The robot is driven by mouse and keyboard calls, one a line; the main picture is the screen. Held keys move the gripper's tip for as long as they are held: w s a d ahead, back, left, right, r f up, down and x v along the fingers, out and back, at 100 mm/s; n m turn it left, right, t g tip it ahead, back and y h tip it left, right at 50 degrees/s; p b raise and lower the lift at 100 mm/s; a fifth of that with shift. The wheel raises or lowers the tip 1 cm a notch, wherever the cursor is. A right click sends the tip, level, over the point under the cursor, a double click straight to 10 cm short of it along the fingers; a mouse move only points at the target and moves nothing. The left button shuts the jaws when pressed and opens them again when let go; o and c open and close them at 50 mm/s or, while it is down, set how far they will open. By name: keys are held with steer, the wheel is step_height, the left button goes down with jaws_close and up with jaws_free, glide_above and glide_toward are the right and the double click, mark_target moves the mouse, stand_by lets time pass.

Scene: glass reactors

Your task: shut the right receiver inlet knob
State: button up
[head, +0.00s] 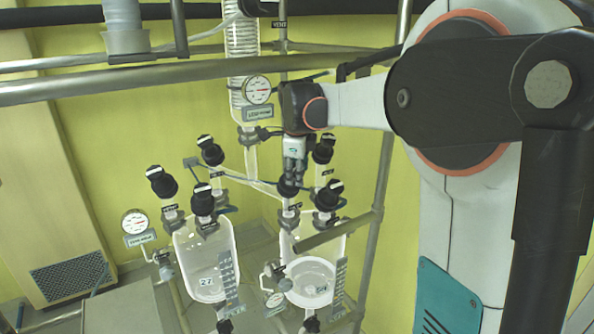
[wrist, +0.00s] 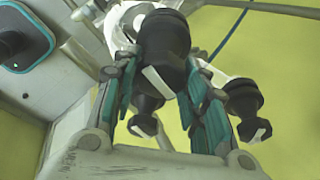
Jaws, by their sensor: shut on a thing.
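The right receiver (head: 300,240) is a clear glass vessel at lower centre in the head view, with several black knobs at its top. My gripper (head: 293,172) points down over the front left of these and is shut on a black knob (head: 288,188), which I take to be the right receiver inlet knob; its label is too small to read. In the wrist view my gripper (wrist: 172,95) has its teal-padded fingers on both sides of this knob (wrist: 165,45), which bears a white bar. The fingers hide part of the knob in the head view.
Another black knob (head: 328,195) stands close right of my gripper, and one (head: 323,150) behind it. The left receiver (head: 203,262) has its own knobs. A metal post (head: 372,240) stands at right. A gauge (head: 257,90) and glass column are close to my wrist.

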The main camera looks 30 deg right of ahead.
stand_by(0.3)
steer(key=o, duration=1.1)
steer(key=shift+r, duration=0.1)
